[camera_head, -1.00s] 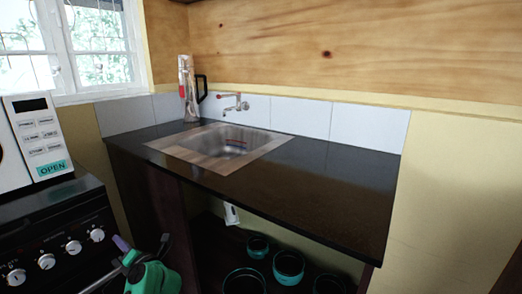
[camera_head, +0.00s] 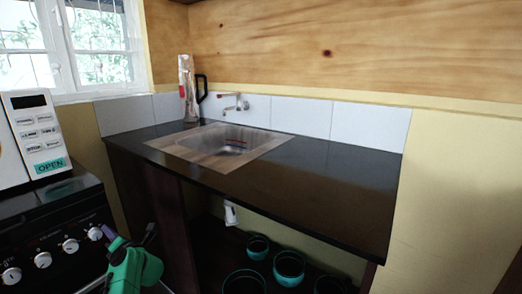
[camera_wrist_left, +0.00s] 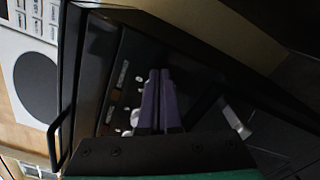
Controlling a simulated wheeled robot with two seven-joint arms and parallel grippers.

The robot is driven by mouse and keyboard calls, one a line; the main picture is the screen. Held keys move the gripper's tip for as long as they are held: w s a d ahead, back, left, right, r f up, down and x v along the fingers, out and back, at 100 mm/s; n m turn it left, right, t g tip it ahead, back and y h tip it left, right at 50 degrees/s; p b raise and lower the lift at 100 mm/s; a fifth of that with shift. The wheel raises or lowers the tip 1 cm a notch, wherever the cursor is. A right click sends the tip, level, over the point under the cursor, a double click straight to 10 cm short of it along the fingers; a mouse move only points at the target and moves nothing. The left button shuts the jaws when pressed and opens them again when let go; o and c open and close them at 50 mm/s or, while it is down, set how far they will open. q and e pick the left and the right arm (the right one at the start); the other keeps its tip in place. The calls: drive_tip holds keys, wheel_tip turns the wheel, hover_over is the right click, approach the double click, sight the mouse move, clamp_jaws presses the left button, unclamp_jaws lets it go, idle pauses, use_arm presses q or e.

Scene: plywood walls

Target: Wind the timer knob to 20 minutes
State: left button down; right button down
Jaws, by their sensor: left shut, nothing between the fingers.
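The black stove (camera_head: 75,212) at the left has a row of several white knobs on its front panel. Which one is the timer knob I cannot tell; the markings are too small to read. The rightmost knob (camera_head: 95,233) is closest to my left gripper (camera_head: 108,232), whose purple fingertips are just right of it. In the left wrist view, the purple fingers (camera_wrist_left: 160,75) are shut together and empty, and white knobs (camera_wrist_left: 135,117) show beside them, partly hidden. Contact with a knob cannot be made out. My right gripper is not in view.
A white microwave (camera_head: 36,125) stands on the stove. To the right is a dark counter (camera_head: 310,180) with a sink (camera_head: 225,142). Several teal-rimmed pots (camera_head: 289,268) sit on the shelf below. A bottle-like item (camera_head: 187,88) stands by the window.

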use_arm(q)
drive_tip(key=shift+s+a+p, duration=0.1)
drive_tip(key=shift+s+p, duration=0.1)
drive_tip(key=shift+p, duration=0.1)
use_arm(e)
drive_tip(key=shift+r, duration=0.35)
use_arm(q)
drive_tip(key=shift+f, duration=0.15)
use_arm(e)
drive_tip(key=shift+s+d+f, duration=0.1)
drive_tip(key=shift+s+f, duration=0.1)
